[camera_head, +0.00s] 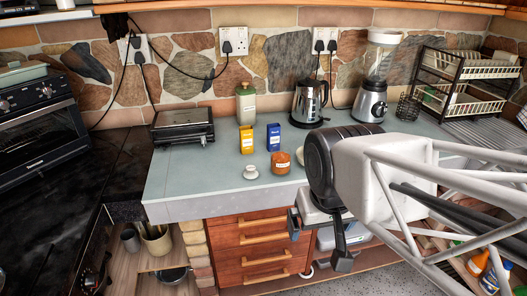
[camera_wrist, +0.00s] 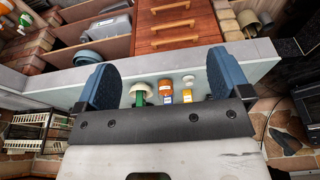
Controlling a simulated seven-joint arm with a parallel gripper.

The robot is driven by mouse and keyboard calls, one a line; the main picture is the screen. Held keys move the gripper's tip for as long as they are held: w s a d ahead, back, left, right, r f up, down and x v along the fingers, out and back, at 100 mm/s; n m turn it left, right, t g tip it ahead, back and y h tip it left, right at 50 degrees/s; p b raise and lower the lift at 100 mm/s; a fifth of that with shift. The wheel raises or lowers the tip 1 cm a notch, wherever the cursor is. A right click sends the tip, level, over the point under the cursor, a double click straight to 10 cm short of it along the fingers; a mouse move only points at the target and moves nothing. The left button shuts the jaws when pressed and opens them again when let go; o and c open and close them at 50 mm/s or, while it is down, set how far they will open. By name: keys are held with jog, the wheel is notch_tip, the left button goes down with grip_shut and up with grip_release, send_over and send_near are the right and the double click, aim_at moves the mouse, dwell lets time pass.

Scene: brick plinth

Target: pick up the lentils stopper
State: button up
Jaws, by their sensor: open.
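A small pale knob-like piece, which looks like the stopper (camera_head: 250,171), sits on the counter left of an orange-brown jar (camera_head: 280,163) with a pale label too small to read. In the wrist view the stopper (camera_wrist: 188,79) and the jar (camera_wrist: 165,87) show between the finger pads, beyond the palm. My gripper (camera_head: 318,240) is in front of and below the counter's front edge, to the right of the stopper and apart from it. In the wrist view my gripper (camera_wrist: 160,80) has its fingers wide apart with nothing held.
A yellow box (camera_head: 246,139) and a blue box (camera_head: 273,138) stand behind the jar. A green jar (camera_head: 246,104), kettle (camera_head: 309,101), blender (camera_head: 373,90) and grill (camera_head: 182,124) stand further back. A white bowl (camera_wrist: 143,86) shows in the wrist view. The counter left of the stopper is clear.

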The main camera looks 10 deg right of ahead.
dwell(0.3)
jog(key=n+g, duration=0.3)
jog(key=n, duration=1.2)
send_over(252, 168)
jog(key=f, duration=0.8)
jog(key=s+f, duration=0.1)
jog(key=f, duration=0.3)
jog(key=shift+f, duration=0.25)
jog(key=shift+w+a+f, duration=0.1)
jog(key=shift+w+f, duration=0.3)
jog(key=shift+w, duration=0.1)
jog(key=shift+f, duration=0.15)
jog(key=shift+f, duration=1.15)
